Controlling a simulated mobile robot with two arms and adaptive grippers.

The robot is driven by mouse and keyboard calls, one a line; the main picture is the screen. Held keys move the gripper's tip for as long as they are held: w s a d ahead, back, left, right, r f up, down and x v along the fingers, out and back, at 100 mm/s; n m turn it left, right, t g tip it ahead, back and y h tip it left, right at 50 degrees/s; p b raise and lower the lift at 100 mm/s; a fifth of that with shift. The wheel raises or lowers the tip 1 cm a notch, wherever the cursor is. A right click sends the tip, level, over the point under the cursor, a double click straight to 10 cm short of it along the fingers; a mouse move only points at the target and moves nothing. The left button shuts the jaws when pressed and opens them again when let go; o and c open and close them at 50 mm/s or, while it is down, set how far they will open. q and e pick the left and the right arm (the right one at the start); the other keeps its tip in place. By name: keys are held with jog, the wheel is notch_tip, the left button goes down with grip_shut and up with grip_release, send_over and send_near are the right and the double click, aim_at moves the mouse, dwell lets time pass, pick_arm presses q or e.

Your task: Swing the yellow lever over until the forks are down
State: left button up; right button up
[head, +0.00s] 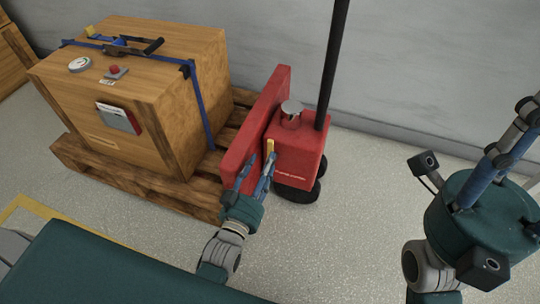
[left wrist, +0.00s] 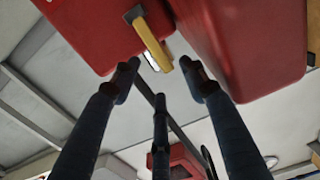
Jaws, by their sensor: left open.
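A red pallet truck (head: 296,148) stands against the pallet, with a tall black handle. A short yellow lever (head: 269,148) sticks out of its red body. My left gripper (head: 256,172) is open just below and in front of the lever. In the left wrist view, the yellow lever (left wrist: 153,44) hangs from a dark mount, its free end just beyond and between the two spread fingertips (left wrist: 160,70). No clear contact shows. The forks are hidden beneath the load. My right gripper (head: 500,165) is at the right edge, its fingers partly cut off.
A wooden crate (head: 160,135) with a blue strap sits on a wooden pallet (head: 80,165) left of the truck. The grey wall (head: 440,75) is close behind. Clear speckled floor (head: 345,235) lies right of my left gripper.

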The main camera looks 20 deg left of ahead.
aim_at(272, 148)
pick_arm(q)
jog(key=w+b, duration=0.1)
jog(key=w, duration=0.4)
jog(key=shift+w+d+b, duration=0.1)
jog(key=shift+w+b, duration=0.1)
jog(key=shift+b, duration=0.15)
grip_shut()
